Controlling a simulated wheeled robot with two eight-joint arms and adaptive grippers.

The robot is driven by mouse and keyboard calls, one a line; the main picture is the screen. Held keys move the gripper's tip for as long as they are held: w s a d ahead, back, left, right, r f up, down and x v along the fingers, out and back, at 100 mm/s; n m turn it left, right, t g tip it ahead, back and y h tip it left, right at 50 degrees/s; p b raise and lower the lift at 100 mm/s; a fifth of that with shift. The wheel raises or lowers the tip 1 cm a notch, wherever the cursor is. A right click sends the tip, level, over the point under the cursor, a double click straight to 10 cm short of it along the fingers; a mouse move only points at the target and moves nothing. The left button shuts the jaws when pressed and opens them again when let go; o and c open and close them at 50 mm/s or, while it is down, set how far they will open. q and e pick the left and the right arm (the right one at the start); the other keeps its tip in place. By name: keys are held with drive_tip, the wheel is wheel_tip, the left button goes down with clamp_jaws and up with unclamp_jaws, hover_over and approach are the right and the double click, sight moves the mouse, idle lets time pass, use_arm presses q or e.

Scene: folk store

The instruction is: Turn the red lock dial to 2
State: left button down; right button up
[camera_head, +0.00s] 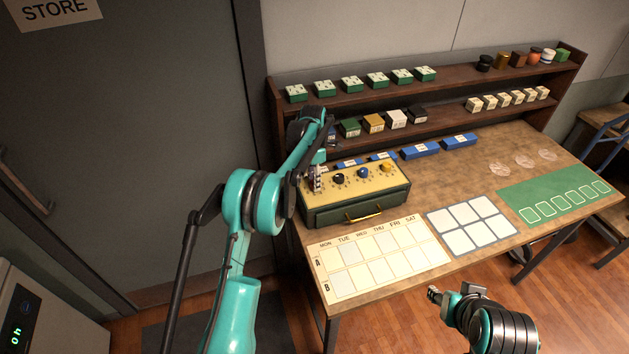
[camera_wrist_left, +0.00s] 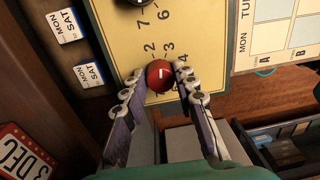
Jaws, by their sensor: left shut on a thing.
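The red lock dial (camera_wrist_left: 160,77) sits on a yellow panel (camera_wrist_left: 115,42), with printed numbers including 2, 3 and 4 beside it. A short white mark shows on the dial, but I cannot tell which number it lines up with. My left gripper (camera_wrist_left: 158,84) is shut on the dial, one finger on each side. In the head view, the left gripper (camera_head: 316,181) is at the left end of the lock box (camera_head: 350,210) and hides the red dial. My right gripper (camera_head: 447,297) hangs empty in front of the table, its jaw opening unclear.
Black (camera_head: 339,179), blue (camera_head: 363,173) and yellow (camera_head: 386,168) dials stand along the same panel. Blue boxes (camera_head: 420,150) lie behind the lock box, under the shelf. A weekday chart (camera_head: 380,262) lies in front. Bare tabletop (camera_head: 465,172) shows to the right.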

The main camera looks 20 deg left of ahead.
use_arm(q)
drive_tip(key=shift+n, duration=1.9)
drive_tip(key=c, duration=1.2)
unclamp_jaws()
drive_tip(key=shift+r, duration=0.1)
drive_tip(key=r, duration=1.1)
drive_tip(key=shift+w+a+r, duration=0.2)
drive_tip(key=shift+a+r, duration=0.05)
drive_tip(key=shift+r, duration=0.15)
